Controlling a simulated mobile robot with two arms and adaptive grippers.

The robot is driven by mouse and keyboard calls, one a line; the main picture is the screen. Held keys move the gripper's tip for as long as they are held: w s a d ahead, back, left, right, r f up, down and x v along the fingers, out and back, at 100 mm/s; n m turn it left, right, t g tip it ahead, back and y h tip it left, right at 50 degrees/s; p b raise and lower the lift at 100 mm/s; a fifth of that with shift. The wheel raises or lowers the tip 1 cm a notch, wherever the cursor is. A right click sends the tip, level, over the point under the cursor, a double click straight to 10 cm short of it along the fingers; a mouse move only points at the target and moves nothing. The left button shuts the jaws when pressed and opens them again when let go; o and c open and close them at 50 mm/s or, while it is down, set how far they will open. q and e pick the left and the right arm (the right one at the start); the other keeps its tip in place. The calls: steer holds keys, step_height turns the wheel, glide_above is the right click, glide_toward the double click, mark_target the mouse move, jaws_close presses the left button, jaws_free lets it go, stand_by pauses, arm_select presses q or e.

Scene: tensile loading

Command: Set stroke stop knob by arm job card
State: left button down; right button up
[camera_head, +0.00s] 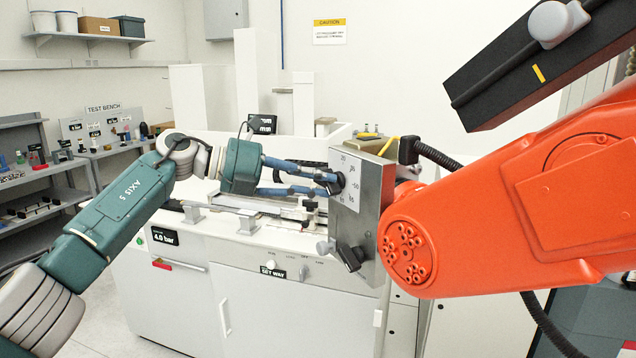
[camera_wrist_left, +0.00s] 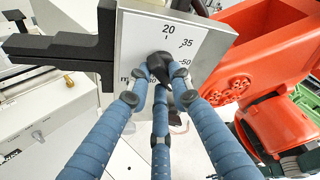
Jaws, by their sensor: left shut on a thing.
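The stroke stop knob (camera_head: 337,184) is black and sits on a grey box with a white dial plate (camera_head: 351,166) marked 20, 35, 50 and more. In the left wrist view the black knob (camera_wrist_left: 160,66) stands under the 20 mark. Which mark its pointer faces is hidden by the fingers. My left gripper (camera_head: 326,181) has blue padded fingers closed around the knob, also seen in the left wrist view (camera_wrist_left: 160,78). My right gripper is not in view. I cannot make out a job card.
A large orange arm (camera_head: 480,220) stands close right of the dial box. A black lever (camera_head: 350,257) sticks out below the dial. The white machine (camera_head: 230,270) carries a "4.0 bar" display (camera_head: 165,236). Shelves (camera_head: 40,180) stand at the far left.

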arm_select(q)
steer(key=shift+f, duration=0.2)
steer(key=c, duration=1.5)
jaws_free()
steer(key=shift+c, duration=0.2)
steer(key=shift+r, duration=0.1)
steer(key=shift+a+r, duration=0.1)
steer(key=v, duration=1.2)
